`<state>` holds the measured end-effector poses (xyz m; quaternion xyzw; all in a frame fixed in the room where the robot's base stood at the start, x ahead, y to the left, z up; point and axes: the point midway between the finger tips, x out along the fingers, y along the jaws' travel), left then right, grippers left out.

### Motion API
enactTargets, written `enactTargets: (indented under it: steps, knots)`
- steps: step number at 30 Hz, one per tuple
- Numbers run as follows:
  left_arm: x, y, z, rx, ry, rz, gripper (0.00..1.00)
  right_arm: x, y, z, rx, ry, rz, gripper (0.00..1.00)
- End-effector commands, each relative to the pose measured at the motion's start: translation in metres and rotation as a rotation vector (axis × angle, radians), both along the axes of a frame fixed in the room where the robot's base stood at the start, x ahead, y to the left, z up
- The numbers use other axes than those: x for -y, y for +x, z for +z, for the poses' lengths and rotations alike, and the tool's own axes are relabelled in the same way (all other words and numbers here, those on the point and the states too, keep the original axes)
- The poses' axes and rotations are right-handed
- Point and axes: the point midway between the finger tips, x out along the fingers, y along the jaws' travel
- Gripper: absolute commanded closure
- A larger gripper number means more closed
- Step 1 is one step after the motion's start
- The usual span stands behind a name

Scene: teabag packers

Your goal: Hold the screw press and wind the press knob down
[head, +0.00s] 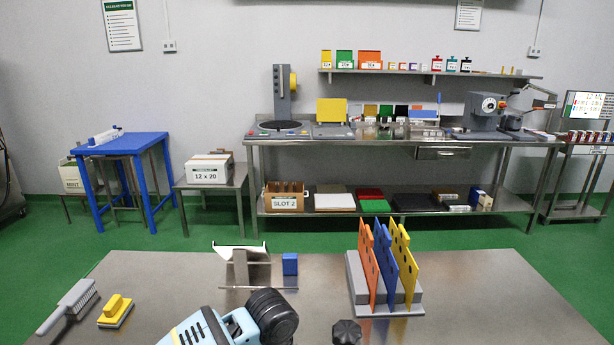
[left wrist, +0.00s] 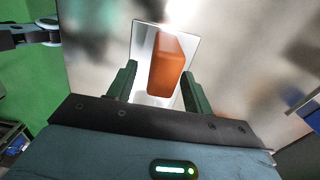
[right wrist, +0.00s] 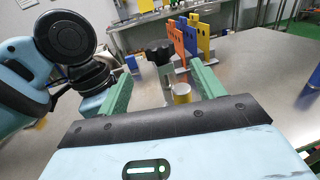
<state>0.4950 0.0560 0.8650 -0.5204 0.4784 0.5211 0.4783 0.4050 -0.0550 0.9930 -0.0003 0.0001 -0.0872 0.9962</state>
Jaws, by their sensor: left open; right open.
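The black lobed press knob (head: 346,332) shows at the bottom edge of the head view, with the press below it out of frame. In the right wrist view the knob (right wrist: 158,52) stands on top of a metal post, and a yellow cylindrical part (right wrist: 181,92) is beside it. My right gripper (right wrist: 162,64) is open, its fingers on either side of the knob in the picture; contact cannot be told. My left gripper (left wrist: 159,72) is open around an orange block (left wrist: 166,65) on a bright metal plate (left wrist: 145,42). Whether this block belongs to the press is unclear.
A grey rack (head: 355,283) with orange, blue and yellow plates stands behind the knob. A metal stand (head: 250,270), a blue block (head: 290,264), a grey brush (head: 70,302) and a yellow brush (head: 115,311) are on the table.

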Motion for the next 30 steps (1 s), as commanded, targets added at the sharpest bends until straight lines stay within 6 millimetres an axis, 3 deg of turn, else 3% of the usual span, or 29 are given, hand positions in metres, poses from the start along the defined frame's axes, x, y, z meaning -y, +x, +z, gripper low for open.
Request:
enactTargets:
  steps: [18, 30]
  knots:
    - [0.0, 0.001, 0.104, 0.003, -0.001, 0.0, 0.49, 0.0, 0.0, 0.0, 0.0, 0.0, 0.0, 0.33]
    - [0.0, 0.0, 0.116, 0.001, 0.0, 0.0, 0.49, 0.0, 0.0, 0.0, 0.0, 0.0, 0.0, 0.33]
